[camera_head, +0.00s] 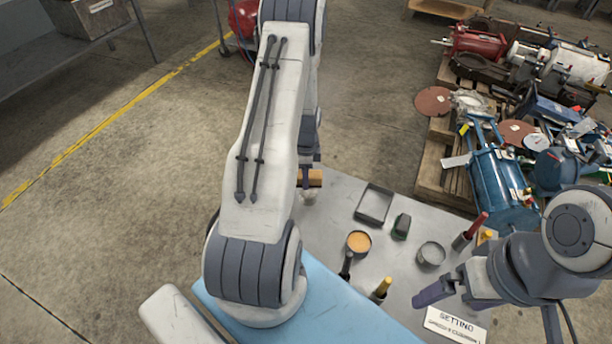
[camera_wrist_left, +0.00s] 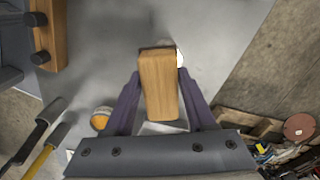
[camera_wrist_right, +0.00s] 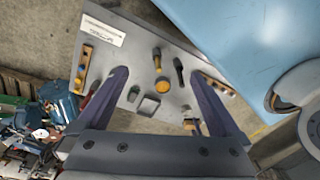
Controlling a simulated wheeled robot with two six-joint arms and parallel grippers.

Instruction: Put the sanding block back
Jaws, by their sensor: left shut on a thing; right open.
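The sanding block, a plain wooden block (camera_wrist_left: 160,85), is clamped between the fingers of my left gripper (camera_wrist_left: 160,92). In the head view the block (camera_head: 316,177) shows beside my left arm, over the far left part of the grey table (camera_head: 330,225); the arm hides most of that gripper. A small white item partly shows past the block in the left wrist view. My right gripper (camera_head: 446,288) is open and empty over the right front of the table, near a white label card (camera_head: 455,325). A dark square tray (camera_head: 374,205) lies empty on the table.
A green block (camera_head: 401,226), an orange-filled tin (camera_head: 358,242), a grey round tin (camera_head: 431,254) and black, yellow and red handles stand on the table. A wooden rack (camera_wrist_left: 58,30) shows in the left wrist view. A loaded pallet (camera_head: 440,165) stands behind right.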

